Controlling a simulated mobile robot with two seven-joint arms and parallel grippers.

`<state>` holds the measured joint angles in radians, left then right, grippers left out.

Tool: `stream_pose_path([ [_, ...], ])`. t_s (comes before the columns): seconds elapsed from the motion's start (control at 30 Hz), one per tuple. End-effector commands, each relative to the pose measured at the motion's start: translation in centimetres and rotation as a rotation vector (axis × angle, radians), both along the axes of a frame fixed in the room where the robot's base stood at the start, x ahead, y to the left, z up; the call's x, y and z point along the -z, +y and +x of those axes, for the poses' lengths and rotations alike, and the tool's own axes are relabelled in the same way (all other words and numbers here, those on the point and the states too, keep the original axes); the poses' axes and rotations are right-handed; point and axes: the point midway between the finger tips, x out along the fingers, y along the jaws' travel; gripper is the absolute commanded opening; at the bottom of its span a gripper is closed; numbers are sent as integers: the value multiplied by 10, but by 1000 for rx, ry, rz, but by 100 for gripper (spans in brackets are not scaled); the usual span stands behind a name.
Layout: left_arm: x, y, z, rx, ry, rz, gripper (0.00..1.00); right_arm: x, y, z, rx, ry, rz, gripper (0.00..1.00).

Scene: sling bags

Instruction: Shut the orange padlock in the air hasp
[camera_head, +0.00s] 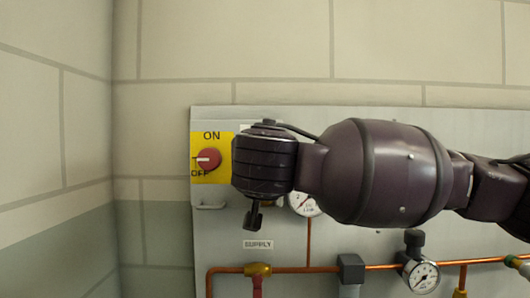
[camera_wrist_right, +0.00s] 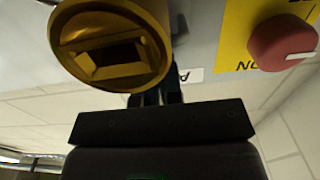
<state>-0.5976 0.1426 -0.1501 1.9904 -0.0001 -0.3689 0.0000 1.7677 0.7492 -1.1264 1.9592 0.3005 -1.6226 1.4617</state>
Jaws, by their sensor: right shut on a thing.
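In the right wrist view a round, orange-yellow body (camera_wrist_right: 110,45) fills the upper left, close to the camera. It has a rectangular recess in its end and looks like the orange padlock. My right gripper (camera_wrist_right: 155,98) is shut on it, its dark fingers partly hidden behind this body. In the head view my right arm reaches in from the right, and its wrist covers the spot on the panel right of the switch. The padlock cannot be seen there. The shackle and air hasp are hidden in both views. My left gripper is not in view.
A grey panel (camera_head: 218,226) is on the block wall. A red knob (camera_head: 208,159) on a yellow ON/OFF plate is just left of my wrist; the knob also shows in the right wrist view (camera_wrist_right: 283,42). Copper pipes, a black-topped gauge (camera_head: 421,276) and a SUPPLY label (camera_head: 258,245) are below.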

Motion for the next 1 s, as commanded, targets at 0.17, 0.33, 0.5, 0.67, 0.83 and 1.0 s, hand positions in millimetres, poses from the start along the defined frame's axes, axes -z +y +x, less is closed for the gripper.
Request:
stream_pose_path([
  [0.17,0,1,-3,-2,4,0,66,2,0,0,-1,0,2,0],
  [0.33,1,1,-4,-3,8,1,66,2,0,0,0,-1,0,0],
  [0.5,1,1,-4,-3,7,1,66,2,0,0,0,-1,0,19],
  [0.67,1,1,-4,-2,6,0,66,2,0,0,0,0,0,36],
  [0.83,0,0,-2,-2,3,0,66,3,0,0,0,1,0,40],
  [1.0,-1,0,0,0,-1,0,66,3,0,0,0,1,0,66],
])
